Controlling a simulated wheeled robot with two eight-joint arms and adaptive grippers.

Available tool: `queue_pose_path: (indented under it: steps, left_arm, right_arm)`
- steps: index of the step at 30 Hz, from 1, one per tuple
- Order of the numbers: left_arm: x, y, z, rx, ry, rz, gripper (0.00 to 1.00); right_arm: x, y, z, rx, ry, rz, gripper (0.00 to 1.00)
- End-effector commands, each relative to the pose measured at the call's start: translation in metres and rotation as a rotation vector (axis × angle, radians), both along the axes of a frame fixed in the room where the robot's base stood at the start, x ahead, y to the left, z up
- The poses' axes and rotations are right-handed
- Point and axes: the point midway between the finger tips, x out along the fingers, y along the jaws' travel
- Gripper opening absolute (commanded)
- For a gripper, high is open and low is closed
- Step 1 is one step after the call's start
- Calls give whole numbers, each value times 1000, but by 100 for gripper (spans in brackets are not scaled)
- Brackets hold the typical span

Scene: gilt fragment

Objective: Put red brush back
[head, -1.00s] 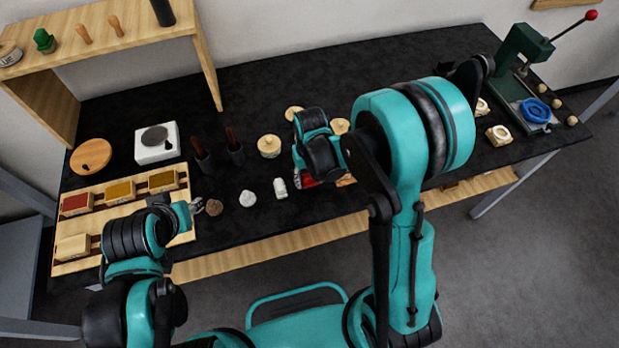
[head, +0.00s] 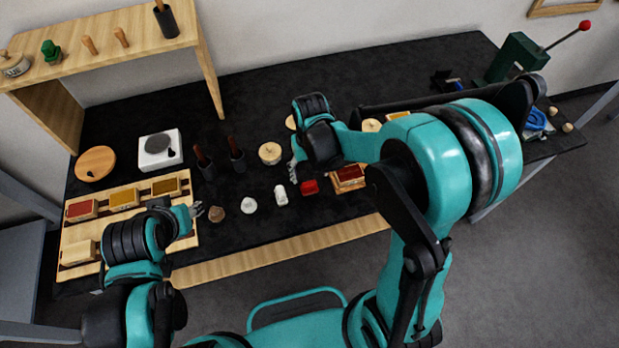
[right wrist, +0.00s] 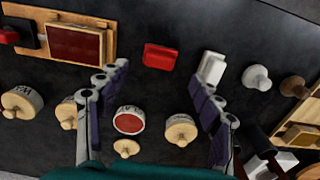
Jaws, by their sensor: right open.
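Two brushes with reddish-brown handles stand in dark cups, one at the left (head: 201,157) and one at the right (head: 234,148), in the middle of the black table. I cannot tell which is the red brush; their bristles are hidden. A dark cup with a stick in it (head: 165,22) stands on the shelf. My right gripper (right wrist: 159,76) is open and empty above the table, right of the cups. A red block (right wrist: 161,57) lies beyond its fingertips; it also shows in the head view (head: 309,187). My left gripper (head: 196,211) is over the wooden tray's right edge; its jaws are unclear.
The wooden tray (head: 190,232) holds several coloured pads. A white block (right wrist: 212,67) is close to a right fingertip in the picture. A red pad (head: 347,173) in a wooden holder, round wooden-knobbed pieces (right wrist: 181,130) and a white scale (head: 160,150) are nearby. A green press (head: 517,58) stands far right.

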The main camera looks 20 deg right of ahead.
Motion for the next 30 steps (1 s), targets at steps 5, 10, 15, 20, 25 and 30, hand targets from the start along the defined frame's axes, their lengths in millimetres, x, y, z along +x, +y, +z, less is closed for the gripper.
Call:
queue_pose_path:
  steps: [5, 10, 15, 20, 25, 30]
  left_arm:
    - [0, 0, 10, 0, 0, 0, 40]
    - [0, 0, 12, 0, 0, 0, 40]
    - [0, 0, 12, 0, 0, 0, 40]
    - [0, 0, 12, 0, 0, 0, 40]
    - [0, 0, 12, 0, 0, 0, 40]
    - [0, 0, 12, 0, 0, 0, 40]
  right_arm:
    - [0, 0, 31, 0, 0, 0, 66]
    - [-2, -1, 46, 1, -10, -1, 66]
    - [-18, -11, 74, 9, -103, -9, 66]
    - [-45, -24, 109, 15, -264, -18, 66]
    - [-75, -36, 131, 15, -436, -26, 66]
    - [-95, -43, 139, 9, -561, -33, 66]
